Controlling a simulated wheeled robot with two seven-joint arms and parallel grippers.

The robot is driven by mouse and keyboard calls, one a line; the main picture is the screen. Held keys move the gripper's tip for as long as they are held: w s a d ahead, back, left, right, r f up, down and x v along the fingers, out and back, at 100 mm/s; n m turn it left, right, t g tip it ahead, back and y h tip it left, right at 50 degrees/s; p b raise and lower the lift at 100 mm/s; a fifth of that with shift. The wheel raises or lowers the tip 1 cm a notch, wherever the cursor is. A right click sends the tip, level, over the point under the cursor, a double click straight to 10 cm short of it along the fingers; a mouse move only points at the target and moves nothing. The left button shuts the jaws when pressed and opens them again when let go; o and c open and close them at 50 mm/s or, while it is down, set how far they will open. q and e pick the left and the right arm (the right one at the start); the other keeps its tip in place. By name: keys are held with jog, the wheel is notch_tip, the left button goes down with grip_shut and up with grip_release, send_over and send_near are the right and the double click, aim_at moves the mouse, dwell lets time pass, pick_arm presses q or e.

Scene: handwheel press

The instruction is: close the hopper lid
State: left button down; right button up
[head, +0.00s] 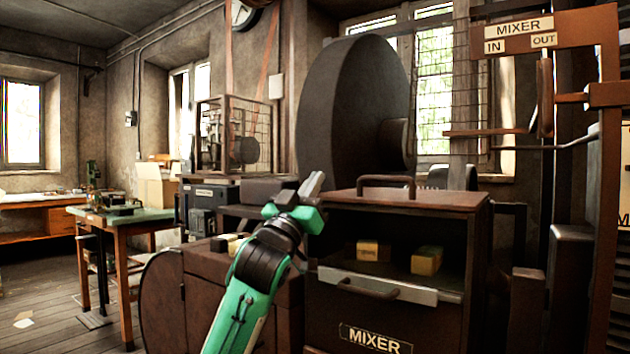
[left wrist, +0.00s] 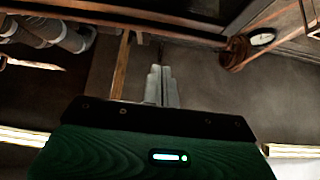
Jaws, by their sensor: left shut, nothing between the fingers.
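The brown mixer cabinet (head: 385,325) stands in front of me at right of centre, with a MIXER label. Its front shows a dark opening above a pale metal rail with a bar handle (head: 368,289). Two small yellowish blocks (head: 427,261) sit inside the opening. A flat brown top plate (head: 440,199) with a raised handle (head: 386,181) lies above the opening. I cannot tell for sure which part is the hopper lid. My left gripper (head: 313,184) is shut and empty, pointing up, left of the top plate. Its fingers also show in the left wrist view (left wrist: 161,86). My right gripper is not in view.
A big dark wheel (head: 345,105) rises behind the cabinet. A frame with a MIXER IN/OUT sign (head: 518,28) and levers stands at right. A brown lower cabinet (head: 205,295) is beside my left arm. A green-topped table (head: 125,216) stands at far left, near open floor.

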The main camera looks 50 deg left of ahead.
pick_arm(q)
jog(key=v, duration=0.8)
jog(key=shift+s+f, duration=0.15)
jog(key=shift+f, duration=0.15)
